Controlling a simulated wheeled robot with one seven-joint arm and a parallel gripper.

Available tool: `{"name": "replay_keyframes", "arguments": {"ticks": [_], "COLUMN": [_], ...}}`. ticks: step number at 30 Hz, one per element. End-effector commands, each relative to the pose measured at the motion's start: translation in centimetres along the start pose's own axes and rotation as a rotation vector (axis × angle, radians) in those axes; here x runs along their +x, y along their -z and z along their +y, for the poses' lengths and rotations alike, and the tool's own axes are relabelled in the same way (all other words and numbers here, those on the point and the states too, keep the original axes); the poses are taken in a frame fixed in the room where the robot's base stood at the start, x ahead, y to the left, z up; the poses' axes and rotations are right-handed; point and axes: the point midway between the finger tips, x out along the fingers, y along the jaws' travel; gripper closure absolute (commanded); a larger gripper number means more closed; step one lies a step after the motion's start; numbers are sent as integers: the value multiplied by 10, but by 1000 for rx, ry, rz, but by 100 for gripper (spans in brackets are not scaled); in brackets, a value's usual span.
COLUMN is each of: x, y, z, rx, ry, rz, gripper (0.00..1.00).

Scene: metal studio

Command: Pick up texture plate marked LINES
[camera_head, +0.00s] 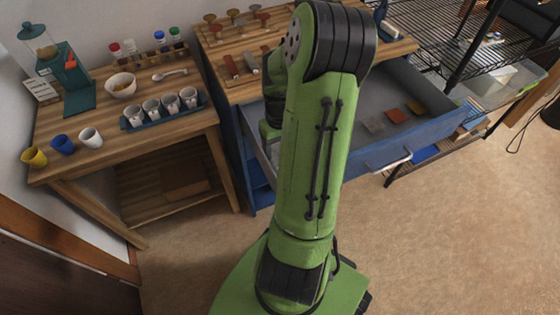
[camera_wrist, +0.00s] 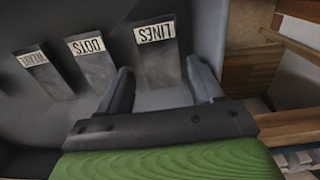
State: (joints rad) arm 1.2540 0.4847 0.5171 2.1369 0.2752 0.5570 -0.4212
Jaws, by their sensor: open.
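The texture plate marked LINES (camera_wrist: 158,62) is a grey plate with a white label, lying in the grey-floored drawer in the wrist view. Its label reads upside down. My gripper (camera_wrist: 162,82) is open, with one finger on each side of the plate's near end as seen from the wrist. I cannot tell whether the fingers touch it; nothing is clearly held. A plate marked DOTS (camera_wrist: 92,66) lies to its left, and another labelled plate (camera_wrist: 43,72) lies further left, its label hard to read. In the head view my arm hides my gripper and the LINES plate.
The open blue drawer (camera_head: 437,128) holds several flat pieces, including an orange one (camera_head: 415,107). A drawer wall stands right of LINES in the wrist view. A wooden table (camera_head: 62,124) with cups is on the left. The floor (camera_head: 450,230) in front is clear.

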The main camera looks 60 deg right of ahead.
Motion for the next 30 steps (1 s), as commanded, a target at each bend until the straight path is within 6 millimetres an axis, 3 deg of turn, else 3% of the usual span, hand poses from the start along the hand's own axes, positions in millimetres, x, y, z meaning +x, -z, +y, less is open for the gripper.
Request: {"name": "replay_keyframes", "arguments": {"ticks": [1,3,9,18,26,30], "x": [17,26,25,25,20,-12], "y": [-1,-1,0,0,0,1], "z": [0,0,0,0,0,0], "rx": [0,1,0,0,0,0], "ry": [4,2,0,0,-1,-4], "rz": [-3,-2,0,0,1,4], "gripper": [34,34,34,78,79,79]}}
